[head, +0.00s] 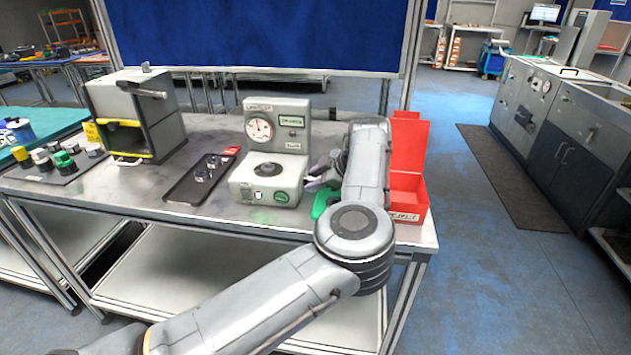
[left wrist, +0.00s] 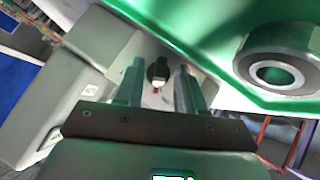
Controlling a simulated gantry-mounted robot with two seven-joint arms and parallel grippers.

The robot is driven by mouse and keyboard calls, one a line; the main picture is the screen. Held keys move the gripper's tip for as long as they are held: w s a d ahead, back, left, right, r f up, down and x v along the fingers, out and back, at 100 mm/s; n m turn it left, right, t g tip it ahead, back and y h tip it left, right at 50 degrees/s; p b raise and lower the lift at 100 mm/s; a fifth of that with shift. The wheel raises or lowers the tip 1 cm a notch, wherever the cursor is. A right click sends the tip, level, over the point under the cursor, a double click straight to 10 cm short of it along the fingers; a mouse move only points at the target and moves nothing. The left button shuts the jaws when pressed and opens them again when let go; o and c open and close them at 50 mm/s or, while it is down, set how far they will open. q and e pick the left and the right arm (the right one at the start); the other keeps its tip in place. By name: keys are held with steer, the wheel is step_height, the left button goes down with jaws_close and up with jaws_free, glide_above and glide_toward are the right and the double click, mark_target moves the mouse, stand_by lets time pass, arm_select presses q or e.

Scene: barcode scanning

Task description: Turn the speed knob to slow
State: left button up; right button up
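A grey machine (head: 268,185) with a dial gauge, a small display and a green round button stands on the bench. In the left wrist view, a small black knob (left wrist: 157,70) with a white face or mark shows on a light grey surface beyond the fingers. My left gripper (head: 318,180) is at the machine's right side, partly hidden by its own arm. Its fingers (left wrist: 160,88) are apart, with the knob seen in the gap between them; I cannot tell whether they touch it. The knob's setting is not readable. My right gripper is not in view.
A green object (head: 321,203) lies just below my left gripper. An open red bin (head: 407,205) stands close to the right of my arm. A black tray (head: 200,180) with small parts lies left of the machine. A grey box with a yellow bar (head: 120,124) stands further left.

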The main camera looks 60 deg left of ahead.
arm_select(q)
steer(key=shift+c, duration=0.4)
steer(key=c, duration=0.6)
steer(key=shift+s+d+f+n+t+y, duration=0.15)
steer(key=shift+f+n+t+y, duration=0.2)
steer(key=shift+y, duration=0.35)
steer(key=shift+r+n+t+y, duration=0.15)
steer(key=shift+n+t+y, duration=0.35)
steer(key=shift+y, duration=0.3)
steer(key=o, duration=0.7)
